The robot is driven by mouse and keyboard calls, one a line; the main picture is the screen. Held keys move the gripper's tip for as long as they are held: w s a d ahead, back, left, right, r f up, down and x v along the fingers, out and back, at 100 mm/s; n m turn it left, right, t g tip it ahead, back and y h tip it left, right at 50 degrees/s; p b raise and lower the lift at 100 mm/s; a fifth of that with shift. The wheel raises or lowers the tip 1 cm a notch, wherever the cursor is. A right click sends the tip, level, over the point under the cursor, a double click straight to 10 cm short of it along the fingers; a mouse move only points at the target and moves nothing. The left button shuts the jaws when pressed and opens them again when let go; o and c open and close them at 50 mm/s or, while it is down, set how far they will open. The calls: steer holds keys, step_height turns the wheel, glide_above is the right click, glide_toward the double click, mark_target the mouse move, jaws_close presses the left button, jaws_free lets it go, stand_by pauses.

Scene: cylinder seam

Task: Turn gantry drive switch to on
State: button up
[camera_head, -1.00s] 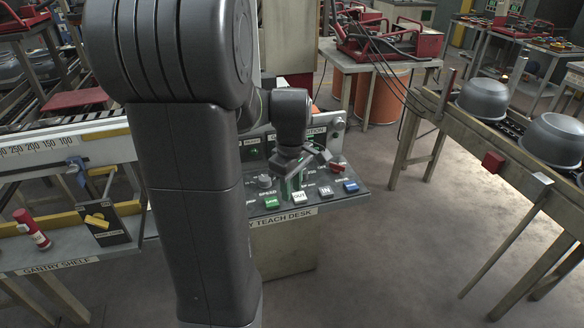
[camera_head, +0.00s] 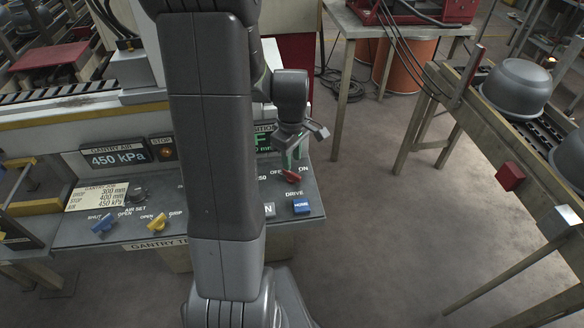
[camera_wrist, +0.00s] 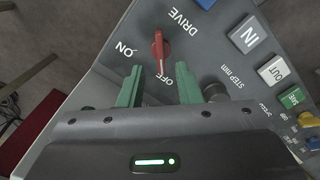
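The gantry drive switch is a red lever knob (camera_head: 292,176) near the right end of the teach desk (camera_head: 315,200), above the DRIVE label. In the wrist view the red knob (camera_wrist: 160,50) lies between the ON and OFF labels, its near end close to OFF. My gripper (camera_head: 297,158) is above the switch in the head view. In the wrist view my gripper (camera_wrist: 159,85) has its two green fingers well apart, with nothing held. The knob is just ahead of the gap between the fingertips; I cannot tell whether either finger touches it.
A blue HOME button (camera_head: 301,207) is close to the switch. The IN button (camera_wrist: 247,34), OUT button (camera_wrist: 273,70) and a black STEP knob (camera_wrist: 214,90) are nearby. My arm hides the desk's middle in the head view. A bench with grey pots (camera_head: 515,86) stands right, across open floor.

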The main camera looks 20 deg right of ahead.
mark_target(292, 173)
steer(key=shift+f, duration=2.55)
steer(key=shift+c, duration=0.2)
jaws_close()
